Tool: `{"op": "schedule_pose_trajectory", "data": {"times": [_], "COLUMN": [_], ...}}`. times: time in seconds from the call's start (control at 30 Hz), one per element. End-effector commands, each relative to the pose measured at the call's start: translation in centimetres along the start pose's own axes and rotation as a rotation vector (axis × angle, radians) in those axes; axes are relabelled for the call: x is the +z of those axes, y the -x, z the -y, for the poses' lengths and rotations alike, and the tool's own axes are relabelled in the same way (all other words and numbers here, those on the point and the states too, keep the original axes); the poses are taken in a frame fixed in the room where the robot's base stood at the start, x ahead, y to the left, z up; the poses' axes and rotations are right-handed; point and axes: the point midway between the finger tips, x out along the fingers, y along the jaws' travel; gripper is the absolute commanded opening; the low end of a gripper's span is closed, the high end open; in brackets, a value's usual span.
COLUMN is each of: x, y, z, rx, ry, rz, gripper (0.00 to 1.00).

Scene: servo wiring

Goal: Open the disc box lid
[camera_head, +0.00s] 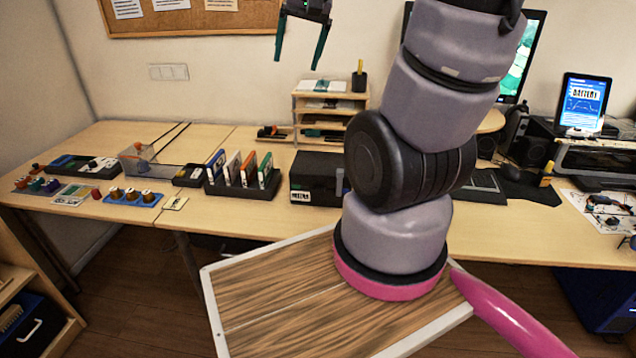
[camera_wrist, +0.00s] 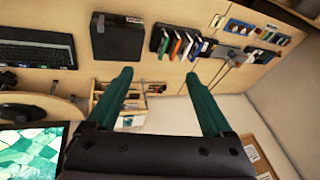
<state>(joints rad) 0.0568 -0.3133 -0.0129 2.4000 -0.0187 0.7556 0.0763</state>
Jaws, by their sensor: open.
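The disc box appears to be the black box with a white label (camera_head: 315,178) at the middle of the long desk, partly hidden on its right by my arm. Its lid looks closed. It also shows in the wrist view as a black box (camera_wrist: 117,37) at the top, left of centre. My gripper (camera_head: 297,64) is high above the desk, in front of the wall at the top of the head view. Its two green fingers are spread wide and empty, well apart from the box. They also show in the wrist view (camera_wrist: 160,73).
A rack of upright coloured cases (camera_head: 243,185) stands left of the box. A wooden paper shelf (camera_head: 330,103) stands behind it. A keyboard (camera_head: 483,186), monitor (camera_head: 522,55) and tablet (camera_head: 583,101) are to the right. Small parts lie at the far left.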

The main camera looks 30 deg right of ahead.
Motion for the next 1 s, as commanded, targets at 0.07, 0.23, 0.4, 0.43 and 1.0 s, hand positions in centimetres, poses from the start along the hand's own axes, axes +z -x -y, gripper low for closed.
{"op": "schedule_pose_trajectory", "data": {"times": [0.07,0.23,0.4,0.43,1.0], "x": [-1.3,-3.3,-3.9,-3.8,-1.2], "y": [-3.3,-10.2,-17.6,-18.9,-30.9], "z": [-0.9,-3.1,-6.1,-6.7,-12.5], "rx": [0.041,0.116,0.186,0.197,0.286], "ry": [-0.021,-0.058,-0.09,-0.095,-0.133], "rz": [0.043,0.117,0.194,0.208,0.321], "gripper": [0.85,0.85,0.85,0.85,0.85]}}
